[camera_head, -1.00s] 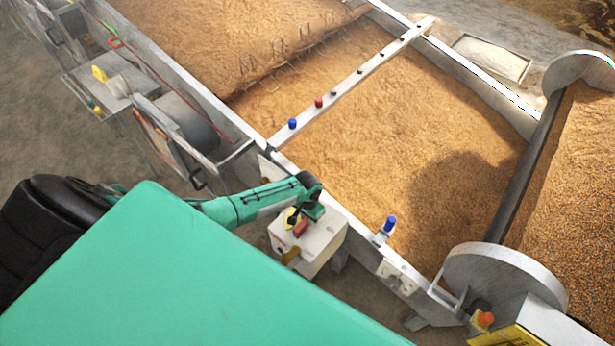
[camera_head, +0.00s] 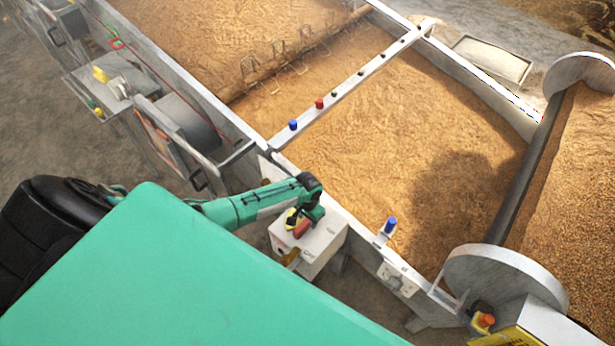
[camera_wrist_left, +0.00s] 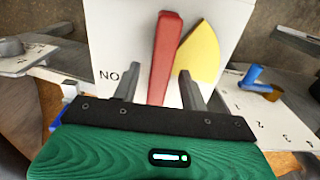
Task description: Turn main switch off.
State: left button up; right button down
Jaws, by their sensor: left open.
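The main switch has a red handle (camera_wrist_left: 165,55) in front of a yellow plate (camera_wrist_left: 202,50), on the face of a white box (camera_head: 325,240). In the left wrist view the handle stands nearly upright, leaning slightly right at the top, with the letters "NO" to its left. My left gripper (camera_wrist_left: 158,88) is open, with one finger on each side of the handle's lower part. A gap shows on both sides; contact cannot be told. In the head view my left gripper (camera_head: 305,212) is at the box, partly covering the switch. My right gripper is not in view.
A long grain trough (camera_head: 350,215) runs beside the box, with a blue knob (camera_head: 390,225) on its near wall. A crossbar (camera_head: 350,82) with several knobs spans it. An orange button (camera_head: 487,320) sits at lower right. A blue lever (camera_wrist_left: 255,75) shows right of the box.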

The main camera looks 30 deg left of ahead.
pick_arm(q)
notch_tip(320, 180, up, 14)
jog(key=b, duration=0.1)
jog(key=shift+b, duration=0.4)
jog(key=shift+f, duration=0.15)
dwell(0.3)
